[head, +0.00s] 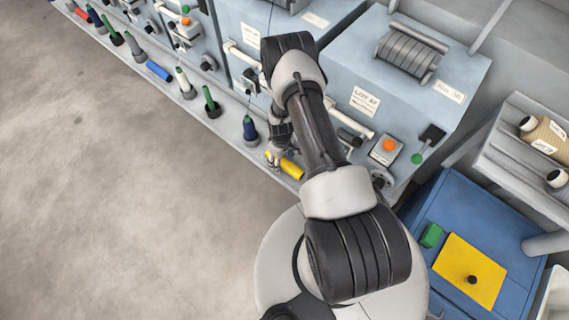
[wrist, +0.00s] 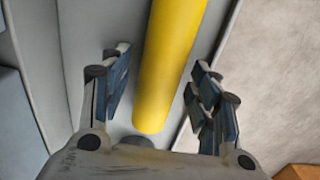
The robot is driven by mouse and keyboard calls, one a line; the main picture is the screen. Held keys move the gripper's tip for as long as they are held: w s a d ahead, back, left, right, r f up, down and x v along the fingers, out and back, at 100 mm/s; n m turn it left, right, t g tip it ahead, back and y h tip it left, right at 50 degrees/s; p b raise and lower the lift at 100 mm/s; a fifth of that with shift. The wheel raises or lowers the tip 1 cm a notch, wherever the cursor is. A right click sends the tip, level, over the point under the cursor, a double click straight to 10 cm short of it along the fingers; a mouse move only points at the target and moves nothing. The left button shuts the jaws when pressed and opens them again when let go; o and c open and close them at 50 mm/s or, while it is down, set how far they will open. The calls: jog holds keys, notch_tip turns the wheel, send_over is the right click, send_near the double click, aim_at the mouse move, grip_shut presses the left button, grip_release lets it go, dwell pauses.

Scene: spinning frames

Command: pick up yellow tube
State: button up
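The yellow tube (head: 292,169) lies on the grey ledge (head: 233,135) at the front of the spinning frames in the head view. My gripper (head: 274,158) is at the tube's left end there, partly hidden by my arm. In the wrist view the yellow tube (wrist: 171,65) runs from the top edge down between the two fingers. My gripper (wrist: 157,95) is open, with a finger on each side of the tube. Gaps show between the tube and both fingers, so it does not appear gripped. The far end of the tube is outside the wrist view.
Green and white bobbins, a blue tube (head: 159,71) and a red tube (head: 82,14) are farther along. A blue cabinet (head: 479,247) with a yellow plate is at right. The floor at left is clear.

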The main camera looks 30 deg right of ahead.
jog(key=c, duration=0.8)
jog(key=shift+r, duration=0.1)
jog(key=shift+c, duration=0.2)
